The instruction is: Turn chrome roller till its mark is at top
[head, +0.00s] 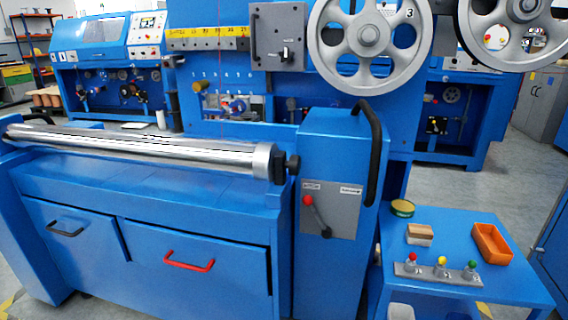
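The chrome roller (150,144) lies across the top of the blue machine on the left. It is a long shiny cylinder, slanting slightly down to the right, with a grey collar (264,163) and a black knob (293,164) at its right end. I cannot make out a mark on its visible surface. Neither of my grippers is in the head view.
Large spoked pulleys (369,36) hang above. A blue side table (458,245) holds a tin, a block, an orange tray (491,243) and a knobbed strip.

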